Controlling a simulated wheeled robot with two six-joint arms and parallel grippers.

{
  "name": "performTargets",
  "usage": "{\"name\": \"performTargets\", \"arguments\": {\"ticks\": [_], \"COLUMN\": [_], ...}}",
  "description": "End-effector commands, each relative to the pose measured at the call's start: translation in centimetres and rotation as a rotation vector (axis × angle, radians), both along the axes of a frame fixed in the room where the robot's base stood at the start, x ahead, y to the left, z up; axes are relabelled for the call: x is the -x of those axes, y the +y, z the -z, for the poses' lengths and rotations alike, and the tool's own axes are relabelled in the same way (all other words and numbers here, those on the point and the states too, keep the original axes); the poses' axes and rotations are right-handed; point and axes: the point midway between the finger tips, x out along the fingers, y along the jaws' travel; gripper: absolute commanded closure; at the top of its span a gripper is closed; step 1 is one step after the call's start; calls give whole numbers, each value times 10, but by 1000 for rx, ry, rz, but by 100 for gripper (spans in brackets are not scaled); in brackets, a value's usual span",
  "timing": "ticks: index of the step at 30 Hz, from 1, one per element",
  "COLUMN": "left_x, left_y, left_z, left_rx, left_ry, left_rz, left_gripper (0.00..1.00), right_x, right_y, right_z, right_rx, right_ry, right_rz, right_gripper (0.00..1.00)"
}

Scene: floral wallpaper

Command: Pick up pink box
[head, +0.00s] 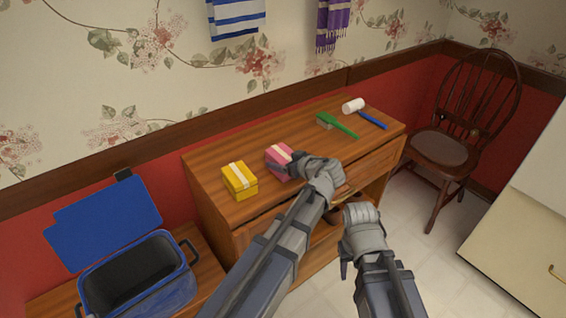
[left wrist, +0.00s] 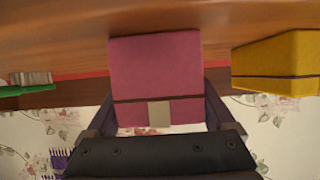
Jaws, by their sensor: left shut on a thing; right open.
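The pink box (head: 279,156) has a pale band and sits on top of the wooden dresser, right of the yellow box. My left gripper (head: 293,164) is at the pink box and partly covers its right side. In the left wrist view the pink box (left wrist: 155,80) lies between the two fingers of my left gripper (left wrist: 158,112), which is shut on it. Whether the box is clear of the dresser top cannot be told. My right gripper (head: 347,262) is open and empty, low in front of the dresser.
A yellow box (head: 239,181) stands close left of the pink box; it also shows in the left wrist view (left wrist: 280,62). A green brush (head: 340,126) and a blue-handled mallet (head: 367,115) lie at the dresser's right. A blue open cooler (head: 150,300) is lower left; a wooden chair (head: 446,150) stands right.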

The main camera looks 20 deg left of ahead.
Motion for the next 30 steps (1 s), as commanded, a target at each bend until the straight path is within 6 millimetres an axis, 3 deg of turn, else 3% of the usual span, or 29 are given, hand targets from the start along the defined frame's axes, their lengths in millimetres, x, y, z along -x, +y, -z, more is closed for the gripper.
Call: {"name": "performTargets", "arguments": {"ticks": [8,14,30], "left_x": [0,0,0], "left_y": [0,0,0], "left_z": [-3,-18,-95], "left_rx": [-1,-1,-1], "left_ry": [-1,-1,1], "left_rz": [0,0,0], "left_gripper": [85,85,85], "right_x": [0,0,0], "right_y": [0,0,0], "right_z": [-3,-18,-94], "right_rx": [0,0,0], "right_ry": [0,0,0], "right_rz": [0,0,1], "right_gripper": [55,55,55]}}
